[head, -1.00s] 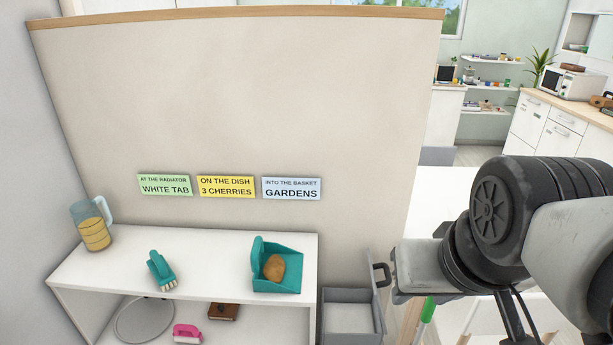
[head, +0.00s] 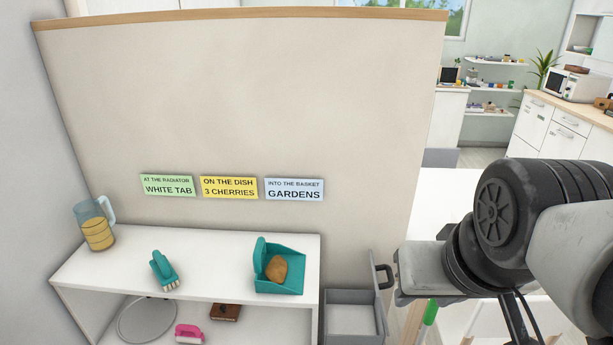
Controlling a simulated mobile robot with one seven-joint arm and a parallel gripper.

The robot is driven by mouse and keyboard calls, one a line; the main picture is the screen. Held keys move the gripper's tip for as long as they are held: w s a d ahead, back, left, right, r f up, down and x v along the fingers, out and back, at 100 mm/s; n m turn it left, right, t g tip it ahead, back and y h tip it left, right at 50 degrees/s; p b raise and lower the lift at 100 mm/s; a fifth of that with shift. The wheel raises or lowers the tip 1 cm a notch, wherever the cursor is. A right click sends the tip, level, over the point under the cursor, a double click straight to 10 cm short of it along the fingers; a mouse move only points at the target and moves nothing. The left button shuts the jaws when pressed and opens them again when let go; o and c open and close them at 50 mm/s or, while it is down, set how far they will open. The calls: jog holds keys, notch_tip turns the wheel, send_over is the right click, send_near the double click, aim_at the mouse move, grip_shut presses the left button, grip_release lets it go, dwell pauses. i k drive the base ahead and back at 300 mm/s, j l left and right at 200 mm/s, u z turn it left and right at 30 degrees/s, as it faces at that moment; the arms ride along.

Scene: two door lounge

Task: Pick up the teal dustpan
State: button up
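The teal dustpan (head: 292,284) sits on the right part of the white shelf's top, near its right end. A brown lump (head: 276,268) lies in it. A teal brush (head: 163,269) with pale bristles lies to its left on the same top. My arm fills the right side of the view, to the right of the shelf and apart from the dustpan. I cannot make out my gripper's fingers in the head view, nor whether anything is held.
A pitcher (head: 96,226) stands at the top's left end. A pink brush (head: 189,334), a brown box (head: 225,312) and a round grey plate (head: 147,320) are on the lower shelf (head: 105,325). An open grey drawer (head: 350,318) is right of the shelf. A beige partition (head: 240,105) stands behind.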

aim_at(278, 268)
jog(key=i+j, duration=0.15)
jog(key=j, duration=0.2)
jog(key=i+j, duration=0.15)
jog(key=j, duration=0.2)
jog(key=i+j, duration=0.15)
jog(key=j, duration=0.2)
jog(key=i+j, duration=0.15)
jog(key=j, duration=0.25)
jog(key=i+j, duration=0.1)
jog(key=j, duration=0.25)
jog(key=i+j, duration=0.15)
jog(key=j, duration=0.2)
